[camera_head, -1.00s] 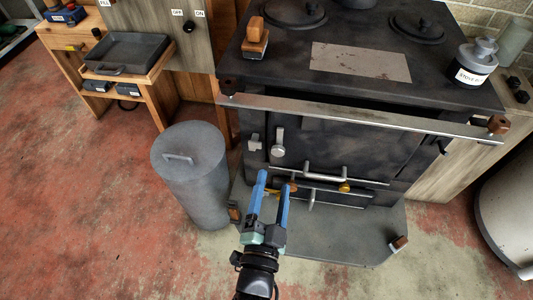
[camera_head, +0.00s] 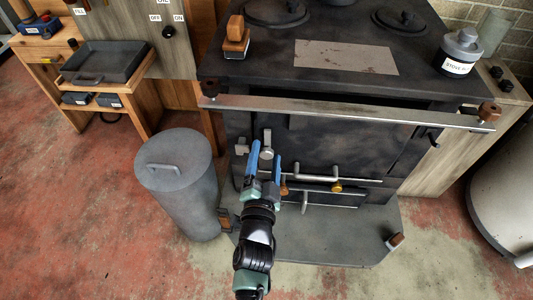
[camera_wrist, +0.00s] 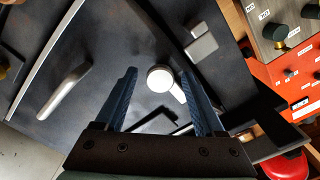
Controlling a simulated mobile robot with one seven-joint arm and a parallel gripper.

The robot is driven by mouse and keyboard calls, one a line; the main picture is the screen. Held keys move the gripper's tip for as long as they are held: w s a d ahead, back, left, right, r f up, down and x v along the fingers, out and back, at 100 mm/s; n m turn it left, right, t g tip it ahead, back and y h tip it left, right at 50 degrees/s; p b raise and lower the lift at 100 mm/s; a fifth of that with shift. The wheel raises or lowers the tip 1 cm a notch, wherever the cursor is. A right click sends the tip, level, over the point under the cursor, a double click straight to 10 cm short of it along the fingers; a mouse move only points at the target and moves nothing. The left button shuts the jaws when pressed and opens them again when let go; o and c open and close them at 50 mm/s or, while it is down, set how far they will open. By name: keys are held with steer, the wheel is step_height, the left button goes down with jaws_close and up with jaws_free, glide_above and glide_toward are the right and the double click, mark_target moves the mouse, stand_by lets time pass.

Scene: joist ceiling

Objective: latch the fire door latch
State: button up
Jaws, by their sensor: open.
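The fire door latch is a pale metal lever with a round end (camera_head: 267,142) on the left side of the black stove's fire door (camera_head: 335,155). In the wrist view the round end (camera_wrist: 160,78) shows between my fingers, and its arm runs toward the right finger, which partly hides it. A small grey block (camera_wrist: 201,42) sits beside it; in the head view this block (camera_head: 241,146) is left of the latch. My gripper (camera_head: 265,158) is open, with its blue fingers on either side of the latch in view. I cannot tell whether they touch it. The door looks closed.
A metal rail (camera_head: 350,110) crosses the stove front above the latch. A curved door handle (camera_head: 320,179) is to the right and lower. A lidded grey bin (camera_head: 180,190) stands left of the stove. Open floor lies in front.

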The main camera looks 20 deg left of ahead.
steer(key=shift+w+a, duration=0.15)
steer(key=shift+w, duration=0.35)
jaws_close()
